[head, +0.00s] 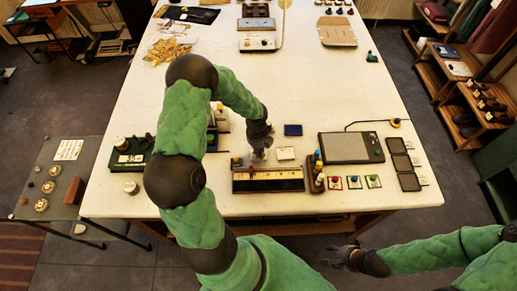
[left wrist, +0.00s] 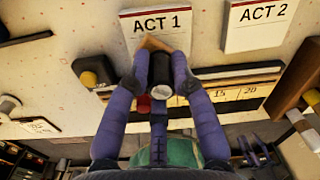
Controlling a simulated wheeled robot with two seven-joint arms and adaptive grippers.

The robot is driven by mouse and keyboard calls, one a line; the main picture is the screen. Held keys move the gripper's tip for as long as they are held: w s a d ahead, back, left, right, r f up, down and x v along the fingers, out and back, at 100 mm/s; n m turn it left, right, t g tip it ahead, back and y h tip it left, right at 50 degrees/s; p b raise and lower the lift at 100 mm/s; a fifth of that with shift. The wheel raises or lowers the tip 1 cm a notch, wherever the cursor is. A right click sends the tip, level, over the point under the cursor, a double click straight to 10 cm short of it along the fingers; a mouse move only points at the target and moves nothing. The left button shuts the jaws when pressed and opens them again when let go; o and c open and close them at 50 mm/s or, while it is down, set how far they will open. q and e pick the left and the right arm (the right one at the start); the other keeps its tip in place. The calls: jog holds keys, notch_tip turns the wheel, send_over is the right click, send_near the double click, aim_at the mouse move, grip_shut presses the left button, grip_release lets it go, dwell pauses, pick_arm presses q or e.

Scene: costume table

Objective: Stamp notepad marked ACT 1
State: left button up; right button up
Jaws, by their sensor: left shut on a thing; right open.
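My left gripper (head: 259,150) is over the front middle of the table. In the left wrist view its purple fingers (left wrist: 160,72) are shut on a stamp with a black handle (left wrist: 160,66) and a light wooden base (left wrist: 152,43). The base is at the lower edge of the white notepad marked ACT 1 (left wrist: 155,22); I cannot tell whether it touches. In the head view the gripper largely hides that pad. The notepad marked ACT 2 (left wrist: 258,25) lies to its right, also in the head view (head: 286,153). My right gripper (head: 346,257) is open and empty, off the table's front edge.
A long dark tray with a numbered yellow strip (head: 268,182) lies in front of the pads. A rack with coloured pieces (head: 317,176) stands at its right. A dark blue pad (head: 293,130) lies behind ACT 2. A grey flat device (head: 348,147) is further right. The table's middle is clear.

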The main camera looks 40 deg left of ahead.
pick_arm(q)
jog(key=shift+r+p, duration=2.4)
jog(key=shift+r, duration=0.7)
